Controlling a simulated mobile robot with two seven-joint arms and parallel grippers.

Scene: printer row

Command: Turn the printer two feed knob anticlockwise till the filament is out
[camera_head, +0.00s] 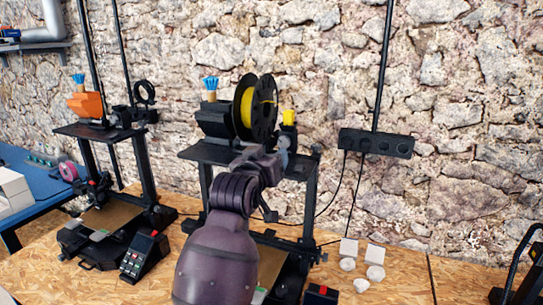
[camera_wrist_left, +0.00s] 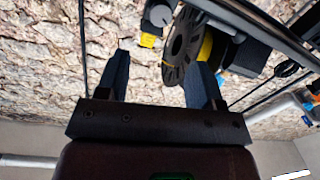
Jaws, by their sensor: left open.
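The printer in the middle (camera_head: 310,192) is black, with a black spool (camera_head: 264,108) of yellow filament on top. The spool also shows in the left wrist view (camera_wrist_left: 178,58). A grey round part (camera_head: 283,142), which looks like the feed knob, sits below a yellow block (camera_head: 289,117). In the left wrist view the grey part (camera_wrist_left: 160,14) lies beyond my fingertips, roughly between their lines. My left gripper (camera_wrist_left: 158,72) is open with nothing between its fingers. In the head view my left arm hides its fingers and much of the printer. The filament's end cannot be made out.
Another printer (camera_head: 107,131) with an orange box (camera_head: 86,104) stands to the left. A control box (camera_head: 144,256) sits before it. Small white pieces (camera_head: 375,273) lie right of the middle printer. A socket strip (camera_head: 376,143) and cables hang on the stone wall.

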